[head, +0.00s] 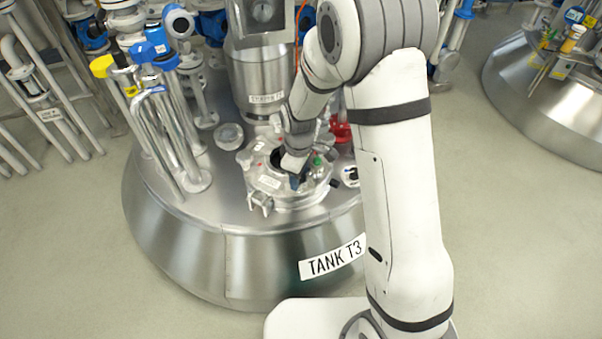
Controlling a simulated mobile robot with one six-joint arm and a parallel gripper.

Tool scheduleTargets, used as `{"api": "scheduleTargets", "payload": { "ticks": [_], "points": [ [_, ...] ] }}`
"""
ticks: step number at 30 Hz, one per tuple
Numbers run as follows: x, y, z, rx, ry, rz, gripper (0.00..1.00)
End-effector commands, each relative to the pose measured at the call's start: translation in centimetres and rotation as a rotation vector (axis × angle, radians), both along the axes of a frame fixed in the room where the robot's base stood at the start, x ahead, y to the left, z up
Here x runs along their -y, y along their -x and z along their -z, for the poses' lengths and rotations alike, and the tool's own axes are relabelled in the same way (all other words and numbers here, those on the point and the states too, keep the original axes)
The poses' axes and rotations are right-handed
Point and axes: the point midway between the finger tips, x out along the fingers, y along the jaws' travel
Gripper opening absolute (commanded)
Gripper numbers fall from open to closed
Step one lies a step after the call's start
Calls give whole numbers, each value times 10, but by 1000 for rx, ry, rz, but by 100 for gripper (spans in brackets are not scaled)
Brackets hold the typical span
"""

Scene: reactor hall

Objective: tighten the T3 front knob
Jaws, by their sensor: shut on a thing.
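Tank T3 (240,262) is a wide steel vessel labelled "TANK T3" on its front. A round metal lid (268,184) with small fittings around it sits on its top. My gripper (297,181) points down at the front half of this lid, its dark fingers low against it. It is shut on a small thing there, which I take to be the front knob. The fingers hide the knob, so its shape and how far it is turned cannot be seen.
Steel pipes with yellow and blue caps (165,110) rise on the tank's left. A steel cylinder (262,80) stands behind the lid. A red part (341,130) is partly behind my arm. Another tank (550,95) is at right. The floor (60,240) at left is clear.

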Motion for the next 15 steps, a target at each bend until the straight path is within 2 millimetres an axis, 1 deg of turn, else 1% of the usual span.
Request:
{"api": "scheduleTargets", "payload": {
  "ticks": [1,3,4,12,15],
  "points": [
    [-2,-5,-4,17,-5,0,23],
    [-2,-5,-4,17,-5,-1,23],
    [-2,-5,-4,17,-5,-1,47],
    [-1,-3,-2,9,-2,-1,68],
    [-1,-2,-2,7,-2,-2,68]
  ]
}}
